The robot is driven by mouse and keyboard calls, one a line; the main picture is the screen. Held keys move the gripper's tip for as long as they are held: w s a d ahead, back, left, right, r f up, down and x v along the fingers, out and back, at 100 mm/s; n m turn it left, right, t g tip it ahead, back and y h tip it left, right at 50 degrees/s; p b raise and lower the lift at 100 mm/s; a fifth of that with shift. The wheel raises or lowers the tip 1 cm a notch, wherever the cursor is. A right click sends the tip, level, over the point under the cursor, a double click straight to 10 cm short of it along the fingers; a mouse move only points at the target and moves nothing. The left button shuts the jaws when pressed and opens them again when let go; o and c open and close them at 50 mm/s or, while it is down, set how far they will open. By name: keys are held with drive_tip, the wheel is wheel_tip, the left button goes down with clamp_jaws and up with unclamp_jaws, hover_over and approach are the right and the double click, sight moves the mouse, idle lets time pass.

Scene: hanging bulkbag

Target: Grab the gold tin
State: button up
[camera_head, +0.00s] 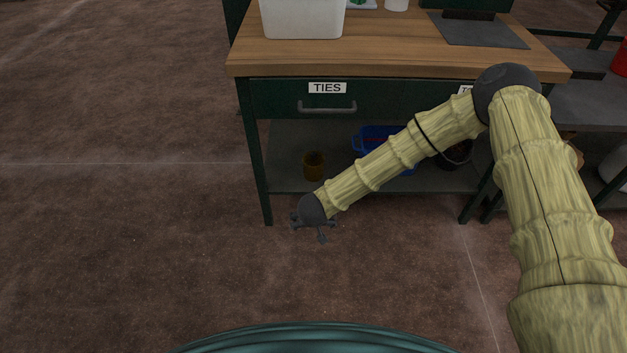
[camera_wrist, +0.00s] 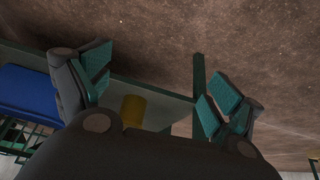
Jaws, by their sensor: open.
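The gold tin (camera_head: 314,166) stands on the lower shelf of the workbench, near its left end. In the wrist view the gold tin (camera_wrist: 133,110) shows beyond the gap between the fingers, nearer the left finger. My gripper (camera_head: 315,226) is in front of the shelf's front edge, low and apart from the tin. In the wrist view my gripper (camera_wrist: 152,88) has its green-padded fingers spread wide with nothing between them. The tin's lower end in the wrist view is partly hidden by my gripper body.
A blue bin (camera_head: 372,137) sits on the lower shelf (camera_head: 285,150) to the right of the tin, partly behind my arm. The bench's front left leg (camera_head: 257,170) stands left of the tin. A drawer labelled TIES (camera_head: 300,100) hangs above. The floor (camera_head: 130,200) at left is clear.

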sight(313, 162)
drive_tip(key=shift+m+g, duration=0.4)
drive_tip(key=w+b, duration=0.5)
drive_tip(key=w, duration=0.4)
drive_tip(key=w+f+b, duration=0.1)
drive_tip(key=w+b, duration=0.4)
drive_tip(key=w, duration=0.4)
drive_tip(key=w+b, duration=0.5)
drive_tip(key=w, duration=0.4)
drive_tip(key=shift+w+f, duration=0.25)
drive_tip(key=shift+w, duration=0.1)
drive_tip(key=b+x, duration=0.2)
drive_tip(key=x, duration=0.3)
drive_tip(key=shift+w+d, duration=0.1)
drive_tip(key=shift+d, duration=0.05)
drive_tip(key=shift+r, duration=0.1)
drive_tip(key=c, duration=1.3)
